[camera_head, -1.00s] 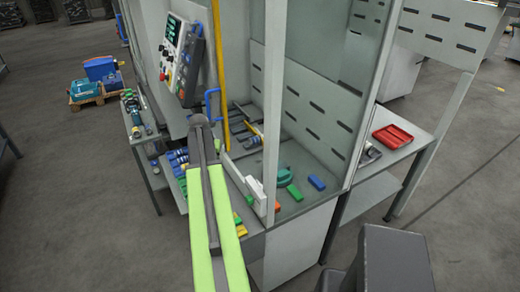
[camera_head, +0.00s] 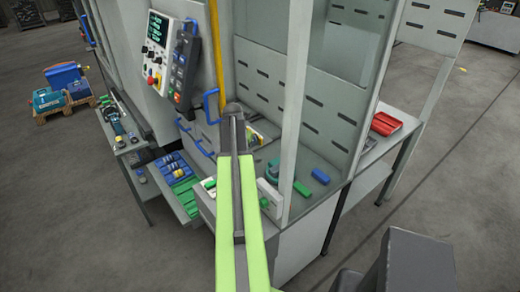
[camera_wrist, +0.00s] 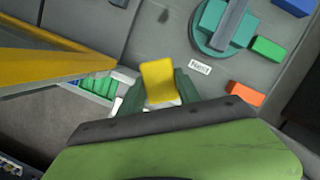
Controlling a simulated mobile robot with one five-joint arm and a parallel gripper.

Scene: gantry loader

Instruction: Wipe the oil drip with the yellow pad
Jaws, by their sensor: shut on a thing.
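The yellow pad (camera_wrist: 158,76) sits in the wrist view between the two green fingers of my gripper (camera_wrist: 160,90). The gripper is shut on it, and it is over the grey worktop. A small dark spot (camera_wrist: 163,16), which looks like the oil drip, lies on the worktop beyond the pad, near the top of the wrist view. The pad is apart from the spot in the picture; its height above the surface is hard to judge.
A teal round fixture (camera_wrist: 205,42), green block (camera_wrist: 267,49), orange block (camera_wrist: 245,93) and white label (camera_wrist: 200,67) lie right of the pad. A yellow pole (camera_head: 216,50), pale upright post (camera_head: 296,100) and control panel (camera_head: 172,58) stand around the worktop. A red tray (camera_head: 386,123) is farther right.

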